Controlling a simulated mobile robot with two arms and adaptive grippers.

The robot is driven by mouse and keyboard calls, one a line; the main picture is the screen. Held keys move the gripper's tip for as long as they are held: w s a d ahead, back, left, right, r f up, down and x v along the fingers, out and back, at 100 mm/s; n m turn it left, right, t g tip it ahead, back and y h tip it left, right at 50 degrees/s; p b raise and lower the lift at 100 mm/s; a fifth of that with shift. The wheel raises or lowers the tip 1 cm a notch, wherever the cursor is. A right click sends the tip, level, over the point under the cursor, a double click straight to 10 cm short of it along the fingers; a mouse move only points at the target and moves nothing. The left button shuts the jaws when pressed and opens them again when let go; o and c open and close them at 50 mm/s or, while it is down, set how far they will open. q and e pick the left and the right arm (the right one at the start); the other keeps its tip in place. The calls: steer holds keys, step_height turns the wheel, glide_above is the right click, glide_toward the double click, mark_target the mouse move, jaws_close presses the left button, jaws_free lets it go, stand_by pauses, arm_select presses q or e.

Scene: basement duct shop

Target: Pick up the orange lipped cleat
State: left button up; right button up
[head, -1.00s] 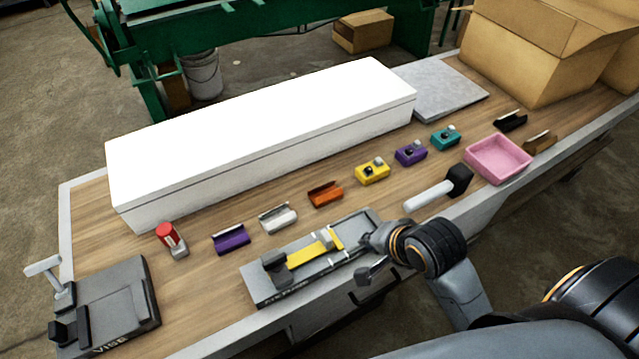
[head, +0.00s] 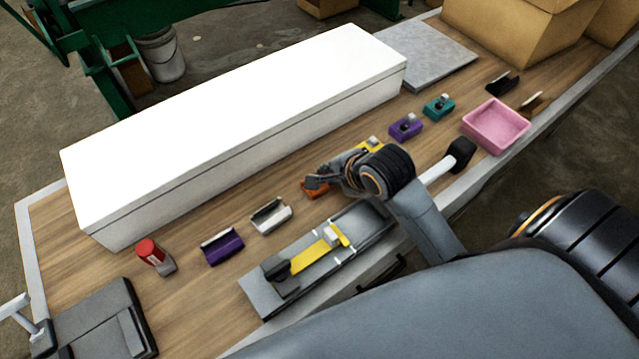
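The orange lipped cleat (head: 312,192) lies on the wooden bench, between the white cleat (head: 271,216) and the yellow block (head: 371,144). My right gripper (head: 314,184) is over it and hides much of it. The fingers are small here and overlap the cleat, so I cannot tell whether they are open, shut or touching it. My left gripper is not in view.
A long white duct box (head: 240,125) runs behind the row of parts. A purple cleat (head: 222,246) lies to the left. A grey fixture with a yellow strip (head: 318,250) is in front. A hammer (head: 437,170) and pink tray (head: 496,126) are to the right.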

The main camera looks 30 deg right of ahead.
steer(key=shift+w+a+f, duration=0.1)
steer(key=shift+w+f, duration=0.3)
steer(key=shift+f, duration=0.1)
steer(key=x, duration=0.3)
steer(key=shift+w+a+f, duration=0.1)
steer(key=shift+w+f, duration=0.1)
steer(key=shift+w, duration=0.1)
steer(key=shift+w+f, duration=0.15)
steer(key=shift+f, duration=0.05)
steer(key=shift+c, duration=0.9)
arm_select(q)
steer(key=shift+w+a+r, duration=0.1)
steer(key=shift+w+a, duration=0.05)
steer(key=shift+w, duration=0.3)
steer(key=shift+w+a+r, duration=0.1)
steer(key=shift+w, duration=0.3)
arm_select(e)
jaws_close()
